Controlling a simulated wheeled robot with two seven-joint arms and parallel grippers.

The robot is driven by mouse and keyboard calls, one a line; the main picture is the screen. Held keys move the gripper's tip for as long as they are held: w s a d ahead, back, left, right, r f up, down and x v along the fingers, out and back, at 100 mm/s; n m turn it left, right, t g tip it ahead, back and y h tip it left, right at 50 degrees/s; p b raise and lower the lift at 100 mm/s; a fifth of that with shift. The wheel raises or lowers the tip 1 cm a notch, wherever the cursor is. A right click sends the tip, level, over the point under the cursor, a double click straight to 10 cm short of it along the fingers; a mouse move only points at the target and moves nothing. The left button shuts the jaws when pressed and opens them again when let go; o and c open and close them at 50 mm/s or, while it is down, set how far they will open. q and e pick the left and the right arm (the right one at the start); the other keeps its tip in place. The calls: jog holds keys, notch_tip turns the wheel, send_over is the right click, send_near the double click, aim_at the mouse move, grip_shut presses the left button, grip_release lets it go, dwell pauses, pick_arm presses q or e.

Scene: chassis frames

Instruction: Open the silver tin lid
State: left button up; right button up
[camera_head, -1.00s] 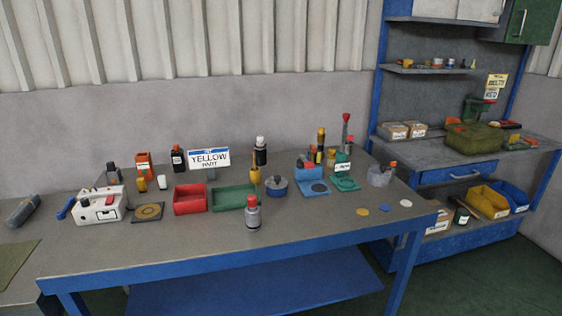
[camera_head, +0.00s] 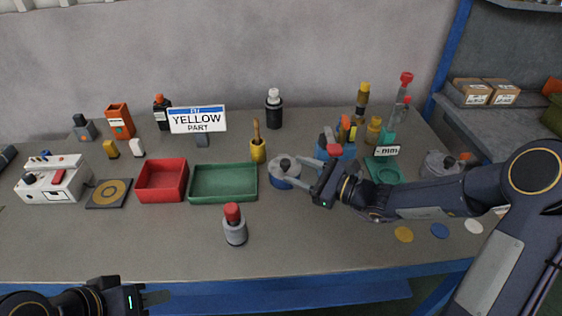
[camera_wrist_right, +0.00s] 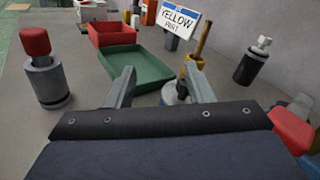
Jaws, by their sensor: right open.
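A round blue tin with a silver-grey lid and dark knob (camera_head: 284,166) stands on the bench right of the green tray. My right gripper (camera_head: 294,173) is open at the tin's right side, its fingers pointing left toward it. In the right wrist view the tin (camera_wrist_right: 169,93) shows only partly between the open fingers (camera_wrist_right: 160,68), the rest hidden by the gripper. I cannot tell whether the fingers touch it. My left gripper (camera_head: 155,297) is low at the front left, away from the tin; its finger opening is unclear.
A green tray (camera_head: 224,198) and red tray (camera_head: 161,198) lie left of the tin. A yellow cup (camera_head: 258,151) with a brush stands behind it. A red-capped grey bottle (camera_head: 234,230) stands in front. A blue holder and a grey container (camera_head: 440,164) are to the right.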

aim_at(280, 168)
jog(key=w+f+m+t, duration=0.1)
jog(key=w+f+m+t+h, duration=0.1)
jog(key=f+m, duration=0.1)
jog(key=w+d+f+m, duration=0.1)
jog(key=w, duration=0.1)
jog(key=shift+w+f+m+t+h, duration=0.1)
jog(key=shift+f+m+t+h, duration=0.1)
jog(key=shift+m+t+h, duration=0.15)
jog(key=p+x, duration=0.1)
jog(key=x, duration=0.6)
jog(key=shift+w+a, duration=0.25)
jog(key=shift+c, duration=0.5)
grip_shut()
